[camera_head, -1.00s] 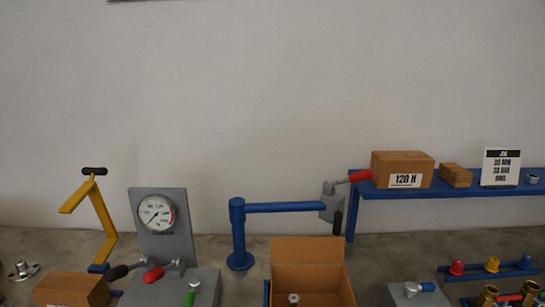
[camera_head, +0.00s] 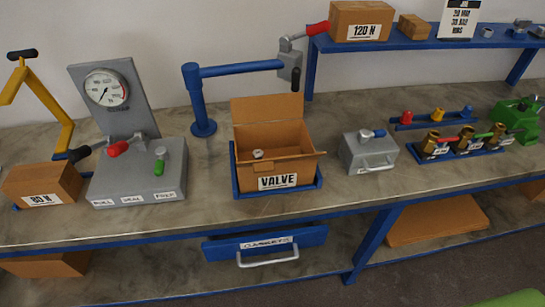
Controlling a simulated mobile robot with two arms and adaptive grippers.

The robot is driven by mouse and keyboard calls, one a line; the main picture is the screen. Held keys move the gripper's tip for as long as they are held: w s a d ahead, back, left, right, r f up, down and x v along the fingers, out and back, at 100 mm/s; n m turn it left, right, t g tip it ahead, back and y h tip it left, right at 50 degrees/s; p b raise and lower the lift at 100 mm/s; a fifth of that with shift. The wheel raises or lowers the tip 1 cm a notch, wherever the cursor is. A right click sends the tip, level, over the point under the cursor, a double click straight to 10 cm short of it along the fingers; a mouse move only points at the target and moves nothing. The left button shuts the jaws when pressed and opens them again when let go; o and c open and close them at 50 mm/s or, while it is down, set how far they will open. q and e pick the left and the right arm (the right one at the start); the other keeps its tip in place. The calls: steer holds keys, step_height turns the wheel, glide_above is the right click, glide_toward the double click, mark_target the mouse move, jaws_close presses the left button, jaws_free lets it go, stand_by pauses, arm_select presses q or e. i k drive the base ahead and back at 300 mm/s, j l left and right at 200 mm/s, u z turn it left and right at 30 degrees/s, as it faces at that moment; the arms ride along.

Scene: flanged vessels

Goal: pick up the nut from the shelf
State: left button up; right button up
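A small grey metal nut (camera_head: 487,32) sits on the blue raised shelf (camera_head: 425,43), just right of the white sign. Other small metal parts (camera_head: 522,23) stand farther right on the same shelf and are too small to make out. Neither of my grippers is in view.
On the shelf stand a box marked 120 N (camera_head: 361,22), a smaller box (camera_head: 414,27) and a white sign (camera_head: 459,17). A red-handled clamp arm (camera_head: 290,62) reaches the shelf's left end. Below are an open VALVE box (camera_head: 278,170), a grey block (camera_head: 368,152) and brass valves (camera_head: 466,140).

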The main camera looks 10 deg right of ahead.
mark_target(486, 32)
steer(key=l+z, duration=0.1)
steer(key=z, duration=1.4)
steer(key=i+l+u, duration=0.1)
steer(key=i+l, duration=0.35)
steer(key=l, duration=0.1)
